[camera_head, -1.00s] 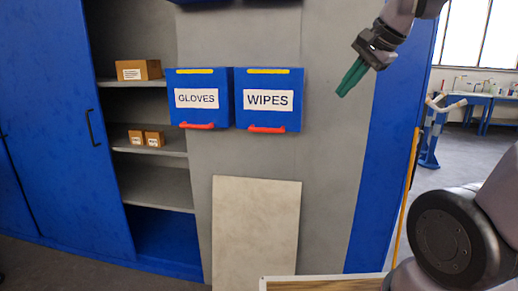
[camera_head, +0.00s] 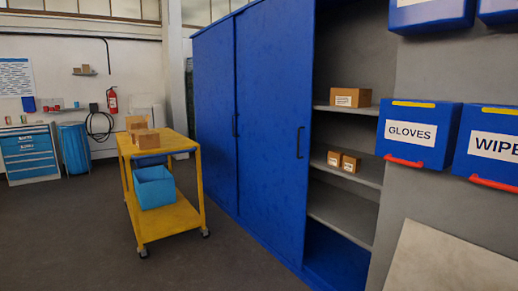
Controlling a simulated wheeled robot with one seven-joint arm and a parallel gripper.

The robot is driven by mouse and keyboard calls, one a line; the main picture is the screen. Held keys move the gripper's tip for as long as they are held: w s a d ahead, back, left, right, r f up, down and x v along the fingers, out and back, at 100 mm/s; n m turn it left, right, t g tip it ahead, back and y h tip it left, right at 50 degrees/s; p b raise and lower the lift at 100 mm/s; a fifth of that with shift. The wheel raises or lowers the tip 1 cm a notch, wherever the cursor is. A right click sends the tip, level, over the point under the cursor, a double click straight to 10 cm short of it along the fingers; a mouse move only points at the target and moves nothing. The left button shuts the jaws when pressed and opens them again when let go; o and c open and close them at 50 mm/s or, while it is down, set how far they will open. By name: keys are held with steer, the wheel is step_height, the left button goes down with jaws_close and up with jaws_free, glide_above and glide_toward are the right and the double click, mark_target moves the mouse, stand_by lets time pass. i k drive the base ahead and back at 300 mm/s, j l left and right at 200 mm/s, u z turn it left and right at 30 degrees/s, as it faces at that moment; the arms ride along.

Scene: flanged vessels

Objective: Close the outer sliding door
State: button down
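The blue sliding door (camera_head: 270,130) with a dark vertical handle (camera_head: 300,142) stands in the middle of the head view. To its right the cabinet is open, and its grey shelves (camera_head: 345,216) show with several brown boxes on them. A second blue door panel (camera_head: 213,115), with its own dark handle (camera_head: 235,124), is to the left. My gripper is out of the picture.
A yellow cart (camera_head: 170,222) with a blue bin (camera_head: 154,187) and brown boxes stands left of the cabinet. Blue GLOVES (camera_head: 416,135) and WIPES (camera_head: 490,148) bins hang on the grey wall at right, above a leaning pale board (camera_head: 450,262). Floor in front is clear.

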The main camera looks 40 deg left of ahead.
mark_target(280, 37)
steer(key=u, duration=1.4)
steer(key=i+j+z, duration=0.35)
steer(key=i+j, duration=0.65)
steer(key=i, duration=0.55)
steer(key=i+j+z, duration=0.3)
steer(key=i+j, duration=1.1)
